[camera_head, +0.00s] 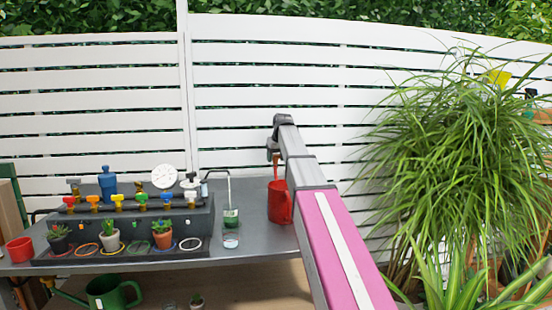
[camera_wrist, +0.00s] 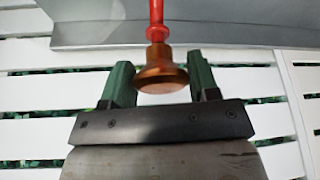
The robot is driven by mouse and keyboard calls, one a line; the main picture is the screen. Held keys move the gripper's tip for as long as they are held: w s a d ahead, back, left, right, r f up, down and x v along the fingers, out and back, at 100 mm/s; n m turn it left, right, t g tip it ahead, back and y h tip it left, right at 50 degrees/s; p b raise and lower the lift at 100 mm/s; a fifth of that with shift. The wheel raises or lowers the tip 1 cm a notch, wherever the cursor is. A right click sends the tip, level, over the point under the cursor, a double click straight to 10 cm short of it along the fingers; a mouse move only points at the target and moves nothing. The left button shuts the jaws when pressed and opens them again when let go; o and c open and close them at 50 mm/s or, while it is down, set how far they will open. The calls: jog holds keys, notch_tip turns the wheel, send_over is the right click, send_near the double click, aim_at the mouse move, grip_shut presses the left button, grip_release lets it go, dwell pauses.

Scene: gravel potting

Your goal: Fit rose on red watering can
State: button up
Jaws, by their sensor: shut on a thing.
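The red watering can (camera_head: 279,204) stands upright on the right end of the grey bench, partly behind my arm. Its thin spout rises toward my gripper (camera_head: 275,148). In the wrist view, the copper-coloured rose (camera_wrist: 162,74) is between the two green fingers of my gripper (camera_wrist: 160,67), which is shut on it. The red spout (camera_wrist: 156,12), with a wider red collar near its end, lines up with the rose's narrow neck. The neck appears to meet the spout, but I cannot tell how firmly it is seated.
A dark rack with several coloured taps (camera_head: 118,202) and potted plants fills the bench's left side. A green-based bottle (camera_head: 231,215) stands left of the can. A green watering can (camera_head: 113,292) is below. A white slatted fence is behind; a large grassy plant (camera_head: 455,150) is at right.

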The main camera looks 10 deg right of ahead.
jog(key=shift+f, duration=0.7)
dwell(0.8)
jog(key=o, duration=1.3)
jog(key=shift+r, duration=0.1)
jog(key=shift+r, duration=3.9)
grip_shut()
